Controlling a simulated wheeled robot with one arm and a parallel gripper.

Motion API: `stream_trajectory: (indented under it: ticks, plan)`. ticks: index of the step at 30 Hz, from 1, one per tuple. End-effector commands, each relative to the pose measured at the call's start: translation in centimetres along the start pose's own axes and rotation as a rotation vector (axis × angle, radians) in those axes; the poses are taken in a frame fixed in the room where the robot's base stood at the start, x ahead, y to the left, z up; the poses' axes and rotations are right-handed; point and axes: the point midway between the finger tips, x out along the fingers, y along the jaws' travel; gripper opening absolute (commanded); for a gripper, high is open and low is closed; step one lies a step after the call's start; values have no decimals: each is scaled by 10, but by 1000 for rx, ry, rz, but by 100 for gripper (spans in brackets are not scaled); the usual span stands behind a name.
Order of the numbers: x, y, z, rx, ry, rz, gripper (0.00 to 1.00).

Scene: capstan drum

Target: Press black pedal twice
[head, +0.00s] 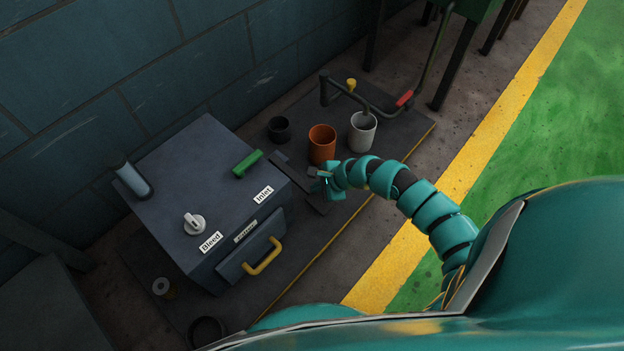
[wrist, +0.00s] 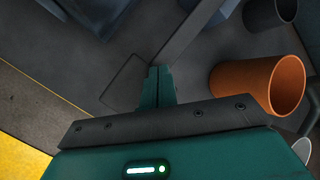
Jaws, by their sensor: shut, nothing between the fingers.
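The black pedal (head: 312,200) is a dark flat pad on a long dark bar, beside the right side of the grey cabinet. In the wrist view its pad (wrist: 122,85) lies just left of my fingertips, and the bar runs up and to the right. My gripper (head: 317,174) is teal and over the pedal, covering part of it in the head view. In the wrist view my gripper (wrist: 160,70) has its fingers together with nothing between them. I cannot tell whether the fingertips touch the pedal.
The grey cabinet (head: 200,170) has a green handle (head: 247,163), a white knob (head: 194,223) and a yellow drawer handle (head: 263,257). An orange cup (head: 322,144), a white cup (head: 362,132) and a black cup (head: 279,129) stand close behind the pedal. A red-gripped crank (head: 404,98) is farther back.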

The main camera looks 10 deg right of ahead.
Motion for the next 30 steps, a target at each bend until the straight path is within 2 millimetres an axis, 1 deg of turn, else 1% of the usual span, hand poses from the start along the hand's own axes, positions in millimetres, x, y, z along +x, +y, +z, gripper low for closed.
stream_trajectory:
  ticks: [5,30]
  plan:
    - [-3,-4,3,-2,-2,-5,0]
    - [-33,-30,30,-4,-5,-8,0]
